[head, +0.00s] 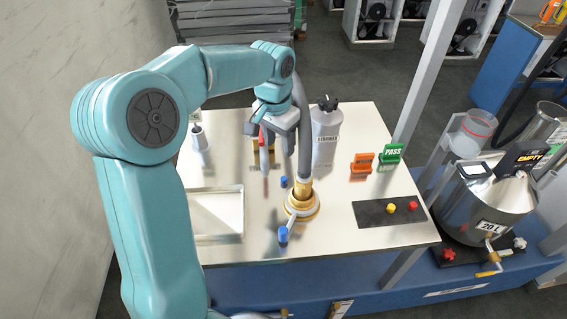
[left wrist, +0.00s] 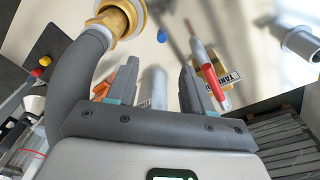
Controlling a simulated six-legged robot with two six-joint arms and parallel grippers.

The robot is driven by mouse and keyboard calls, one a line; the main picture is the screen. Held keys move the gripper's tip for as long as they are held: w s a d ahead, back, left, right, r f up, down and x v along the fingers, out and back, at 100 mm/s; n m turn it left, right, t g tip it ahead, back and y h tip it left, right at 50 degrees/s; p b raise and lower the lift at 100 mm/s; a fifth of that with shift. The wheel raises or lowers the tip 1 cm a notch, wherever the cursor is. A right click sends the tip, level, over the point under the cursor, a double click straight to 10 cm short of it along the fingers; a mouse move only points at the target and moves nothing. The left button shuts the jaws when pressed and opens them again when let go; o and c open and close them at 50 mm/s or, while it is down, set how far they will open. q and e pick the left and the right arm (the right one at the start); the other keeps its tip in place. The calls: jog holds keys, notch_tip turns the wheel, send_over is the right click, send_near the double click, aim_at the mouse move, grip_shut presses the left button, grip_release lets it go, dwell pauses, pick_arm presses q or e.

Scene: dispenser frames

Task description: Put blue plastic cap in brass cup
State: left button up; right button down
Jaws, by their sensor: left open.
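A small blue plastic cap (head: 283,182) lies on the pale tabletop near the middle; it also shows in the left wrist view (left wrist: 162,36). A second blue-topped piece (head: 283,234) is closer to the front edge. The round brass cup (head: 302,206) stands right of the cap, with a thick grey hose running down to it; its brass rim shows in the left wrist view (left wrist: 128,12). My left gripper (head: 272,132) is above the table, behind the cap and apart from it. Its fingers (left wrist: 158,68) are spread with nothing held. My right gripper is out of view.
A red-and-white pen-like tool (head: 264,160) stands near a yellow block by the gripper. The ETHANOL bottle (head: 326,135) is behind. A white tray (head: 240,213) lies left; a black button panel (head: 375,213) and PASS sign (head: 392,154) stand right.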

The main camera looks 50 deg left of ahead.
pick_arm(q)
jog(key=s+t+b, duration=0.1)
jog(key=s, duration=0.1)
send_over(284, 178)
jog(key=s, duration=0.2)
notch_tip(284, 178, down, 9)
jog(key=shift+d+r, duration=0.1)
jog(key=shift+d, duration=0.05)
jog(key=f, duration=0.2)
jog(key=w+f, duration=0.1)
jog(key=f, duration=0.1)
jog(key=f+p, duration=0.1)
jog(key=shift+w+f, duration=0.3)
jog(key=shift+f, duration=0.1)
jog(key=shift+c, duration=0.6)
grip_shut()
